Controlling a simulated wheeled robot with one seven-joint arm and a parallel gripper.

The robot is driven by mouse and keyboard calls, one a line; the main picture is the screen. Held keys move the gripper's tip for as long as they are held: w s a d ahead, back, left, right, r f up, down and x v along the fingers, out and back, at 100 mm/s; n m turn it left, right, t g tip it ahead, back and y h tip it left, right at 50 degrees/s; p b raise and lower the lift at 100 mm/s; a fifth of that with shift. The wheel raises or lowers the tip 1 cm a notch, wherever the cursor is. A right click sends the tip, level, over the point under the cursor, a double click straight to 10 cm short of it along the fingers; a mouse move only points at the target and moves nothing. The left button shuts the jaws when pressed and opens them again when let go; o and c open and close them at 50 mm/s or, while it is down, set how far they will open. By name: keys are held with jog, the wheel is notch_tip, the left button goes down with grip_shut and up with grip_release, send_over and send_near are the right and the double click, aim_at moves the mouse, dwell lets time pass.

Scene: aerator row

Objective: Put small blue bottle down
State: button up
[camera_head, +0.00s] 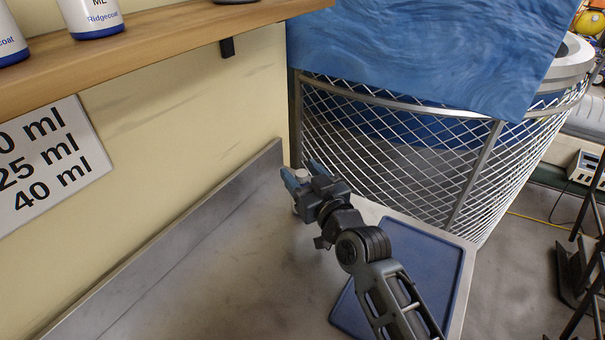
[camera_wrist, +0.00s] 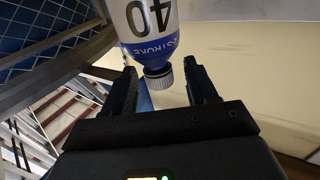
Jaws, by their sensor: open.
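The small bottle (camera_wrist: 150,25) is white with a blue band and a pale grey ribbed cap (camera_wrist: 158,77). It carries a large "40" and shows upside down in the wrist view. My gripper (camera_wrist: 160,66) is open, with one finger on each side of the cap and visible gaps between. In the head view my gripper (camera_head: 306,174) is over the far end of the grey counter (camera_head: 220,265). The bottle (camera_head: 301,175) shows there only as a pale bit between the blue-grey fingers. Its base is mostly hidden, so contact with the counter is unclear.
A blue mat (camera_head: 425,262) lies on the counter at right, partly under my arm. A wooden shelf (camera_head: 170,40) with white bottles (camera_head: 92,18) is above left. A wire-mesh tank guard (camera_head: 400,165) with a blue cover stands just behind. The near-left counter is clear.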

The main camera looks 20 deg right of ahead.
jog(key=shift+r, duration=0.2)
jog(key=s, duration=0.2)
jog(key=s+b, duration=0.1)
jog(key=s, duration=0.3)
jog(key=shift+d+f+b, duration=0.2)
jog(key=shift+d+b, duration=0.1)
jog(key=shift+b, duration=0.1)
jog(key=shift+s+d+r, duration=0.1)
jog(key=shift+s+r, duration=0.05)
jog(key=shift+s, duration=0.6)
